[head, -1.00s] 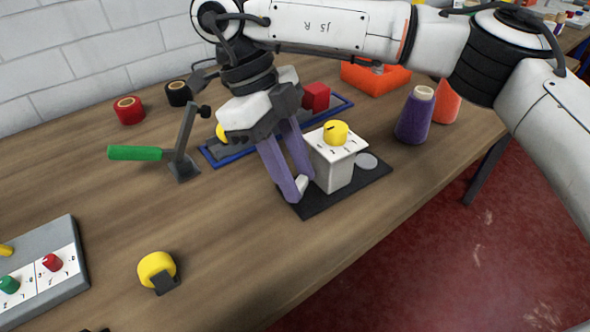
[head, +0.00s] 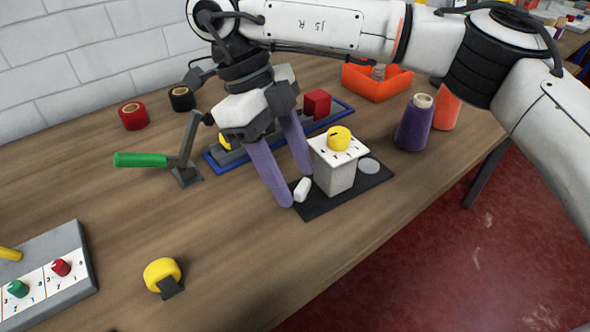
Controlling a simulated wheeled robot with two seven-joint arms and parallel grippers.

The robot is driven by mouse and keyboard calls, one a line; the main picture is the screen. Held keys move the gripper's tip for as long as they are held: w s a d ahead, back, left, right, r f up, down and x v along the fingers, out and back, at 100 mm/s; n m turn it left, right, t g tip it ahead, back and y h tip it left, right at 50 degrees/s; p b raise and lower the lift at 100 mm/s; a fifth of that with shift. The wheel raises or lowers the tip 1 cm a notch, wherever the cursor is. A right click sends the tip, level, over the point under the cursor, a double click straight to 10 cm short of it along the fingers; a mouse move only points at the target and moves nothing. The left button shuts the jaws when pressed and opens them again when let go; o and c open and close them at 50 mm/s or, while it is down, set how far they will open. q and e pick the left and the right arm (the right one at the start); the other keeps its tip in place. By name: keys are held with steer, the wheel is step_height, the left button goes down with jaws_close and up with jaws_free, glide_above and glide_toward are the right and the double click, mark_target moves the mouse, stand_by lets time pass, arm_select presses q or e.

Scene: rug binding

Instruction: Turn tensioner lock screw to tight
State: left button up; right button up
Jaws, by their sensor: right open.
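A yellow round knob (head: 340,138) with a dark mark on top sits on a grey block with a white, marked top plate (head: 322,151). The block stands on a black base plate (head: 345,198), and the knob looks like the lock screw. A small white piece (head: 303,189) is at the base plate's left end. My right gripper (head: 295,187) points down just left of the block. Its two purple fingers are spread apart, close around the white piece, with nothing visibly gripped. It is apart from the yellow knob. My left gripper is out of view.
A green-handled lever (head: 145,160) stands left of the gripper. Behind are a blue-edged tray (head: 225,163) with a red block (head: 317,103), an orange bin (head: 360,85) and thread cones (head: 415,125).

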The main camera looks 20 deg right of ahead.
arm_select(q)
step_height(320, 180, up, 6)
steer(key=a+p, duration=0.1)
steer(key=p, duration=0.7)
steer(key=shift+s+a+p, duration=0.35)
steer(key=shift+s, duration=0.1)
arm_select(e)
steer(key=v, duration=1)
steer(key=shift+s+a, duration=0.25)
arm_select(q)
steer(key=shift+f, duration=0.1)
arm_select(e)
steer(key=shift+f, duration=0.1)
